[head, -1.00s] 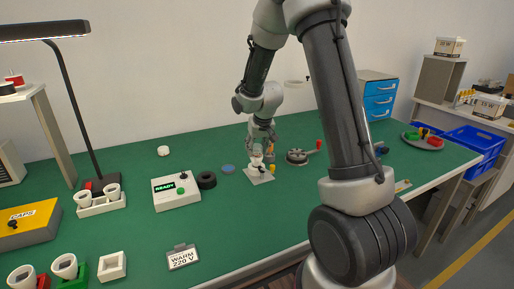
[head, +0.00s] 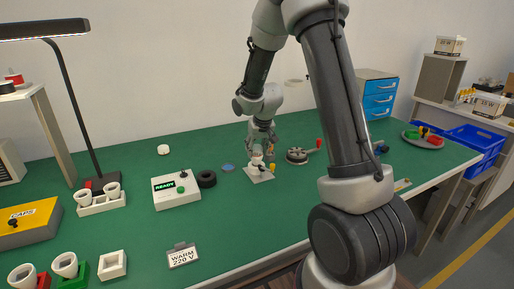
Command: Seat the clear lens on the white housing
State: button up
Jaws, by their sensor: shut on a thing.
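A small white housing (head: 257,162) stands upright on a light square plate (head: 262,178) near the middle of the green bench. My gripper (head: 262,151) is directly above it, pointing down, with its fingers close around the housing's top. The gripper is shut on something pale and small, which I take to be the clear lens. The lens's outline is too small and too transparent to make out, and the fingers partly hide it. I cannot tell whether it touches the housing.
Left of the plate are a blue disc (head: 227,167), a black ring (head: 207,179) and a READY box (head: 176,190). A yellow piece (head: 272,167) stands close to the housing. A round dark device (head: 297,156) lies to the right. The bench front is mostly clear.

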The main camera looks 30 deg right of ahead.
jog(key=shift+f, duration=0.15)
jog(key=o, duration=0.8)
jog(key=v, duration=1.2)
